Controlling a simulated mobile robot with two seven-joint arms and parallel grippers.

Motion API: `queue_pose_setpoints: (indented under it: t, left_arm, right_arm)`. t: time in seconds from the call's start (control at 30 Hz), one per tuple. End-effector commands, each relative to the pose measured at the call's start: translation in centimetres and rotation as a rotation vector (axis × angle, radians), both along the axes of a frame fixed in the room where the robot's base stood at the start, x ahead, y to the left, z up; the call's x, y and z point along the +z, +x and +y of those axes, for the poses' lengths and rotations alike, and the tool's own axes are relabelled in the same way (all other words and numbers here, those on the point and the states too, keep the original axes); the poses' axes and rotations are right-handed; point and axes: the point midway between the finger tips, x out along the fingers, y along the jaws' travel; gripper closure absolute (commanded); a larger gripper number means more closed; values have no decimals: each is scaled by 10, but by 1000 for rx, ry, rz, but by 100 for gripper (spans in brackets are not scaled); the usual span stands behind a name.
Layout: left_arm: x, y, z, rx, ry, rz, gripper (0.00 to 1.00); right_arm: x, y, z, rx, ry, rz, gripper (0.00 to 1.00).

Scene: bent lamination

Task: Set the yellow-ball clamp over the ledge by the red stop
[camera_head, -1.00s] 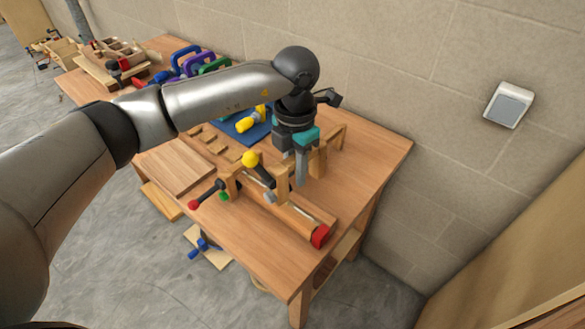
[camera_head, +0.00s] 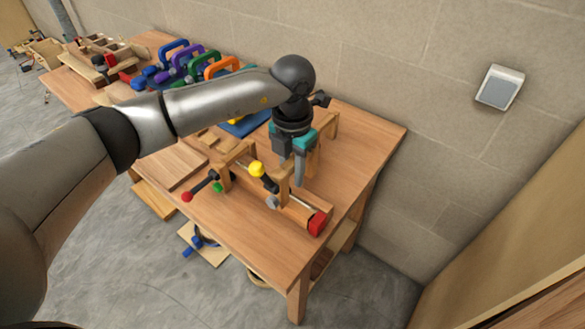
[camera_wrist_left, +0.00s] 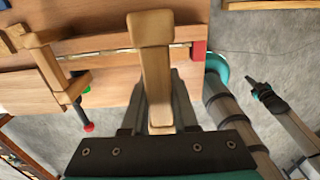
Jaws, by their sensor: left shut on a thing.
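The yellow-ball clamp is a wooden frame (camera_head: 284,186) with a dark handle and a yellow ball (camera_head: 257,169). My left gripper (camera_head: 298,168) is shut on its wooden body, which shows between the fingers in the left wrist view (camera_wrist_left: 155,75). The clamp hangs upright at the ledge (camera_head: 296,208), left of the red stop (camera_head: 317,223). The red stop also shows in the left wrist view (camera_wrist_left: 199,50). I cannot tell whether the clamp touches the ledge. My fingers hide part of the frame.
A red-ball clamp (camera_head: 187,197) stands at the ledge's left end. A wooden upright (camera_head: 331,126) stands behind my gripper. Several coloured clamps (camera_head: 190,65) stand at the back left. The bench top (camera_head: 365,140) is clear at right, before the wall.

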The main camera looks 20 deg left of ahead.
Motion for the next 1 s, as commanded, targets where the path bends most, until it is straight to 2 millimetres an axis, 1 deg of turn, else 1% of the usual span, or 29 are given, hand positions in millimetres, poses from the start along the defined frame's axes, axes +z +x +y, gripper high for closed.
queue_pose_setpoints:
  t: [0.3, 0.67, 1.0]
  left_arm:
    - [1, 1, 0, -1, -1, -2, 100]
    - [-7, 1, 0, 0, -1, -2, 100]
    - [-7, 1, 0, 0, -1, -2, 100]
  right_arm:
    - [0, 0, -1, 1, -1, 0, 100]
    - [-7, 0, -1, 1, -1, 0, 100]
    - [-7, 0, -1, 1, -1, 1, 100]
